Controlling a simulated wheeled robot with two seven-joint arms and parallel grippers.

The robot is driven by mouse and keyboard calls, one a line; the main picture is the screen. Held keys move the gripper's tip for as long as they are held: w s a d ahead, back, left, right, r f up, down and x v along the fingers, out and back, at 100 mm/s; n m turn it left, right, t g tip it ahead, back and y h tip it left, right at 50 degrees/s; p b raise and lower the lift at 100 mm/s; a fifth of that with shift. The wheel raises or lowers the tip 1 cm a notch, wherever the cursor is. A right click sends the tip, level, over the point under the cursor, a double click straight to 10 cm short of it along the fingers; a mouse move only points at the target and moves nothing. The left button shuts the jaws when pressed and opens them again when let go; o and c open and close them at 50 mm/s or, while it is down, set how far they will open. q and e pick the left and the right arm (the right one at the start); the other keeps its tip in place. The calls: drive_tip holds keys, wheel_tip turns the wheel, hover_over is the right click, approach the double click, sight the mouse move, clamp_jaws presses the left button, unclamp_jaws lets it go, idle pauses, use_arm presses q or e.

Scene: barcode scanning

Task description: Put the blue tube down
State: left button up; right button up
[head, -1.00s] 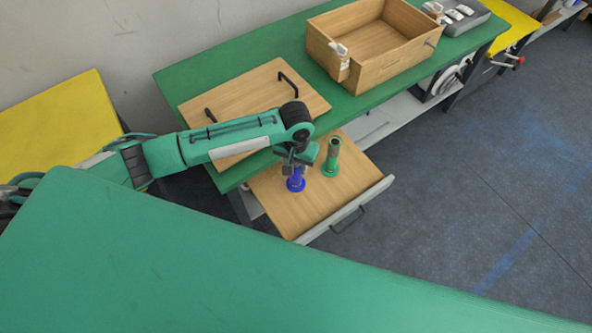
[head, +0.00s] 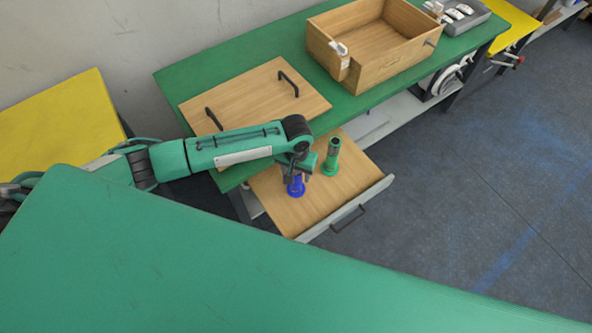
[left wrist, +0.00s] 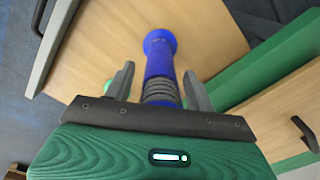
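The blue tube (head: 296,187) stands upright on the wooden drawer surface (head: 316,208), its wide base down. In the left wrist view the blue tube (left wrist: 160,62) lies between the two fingers of my left gripper (left wrist: 158,85). Narrow gaps show on both sides of the tube, so the gripper looks open around it. In the head view my left gripper (head: 297,165) is right above the tube and hides its upper part. My right gripper is not in view.
A green tube (head: 331,157) stands close by, to the right of the blue one. The drawer has a grey front (head: 345,209) with a dark handle. A green workbench (head: 177,82) behind carries a wooden panel with black handles (head: 262,92) and a wooden box (head: 376,75).

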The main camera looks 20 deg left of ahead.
use_arm(q)
drive_tip(key=shift+r, duration=0.1)
wheel_tip(320, 180, up, 12)
drive_tip(key=shift+r+b, duration=0.1)
drive_tip(key=shift+b, duration=0.25)
idle(0.5)
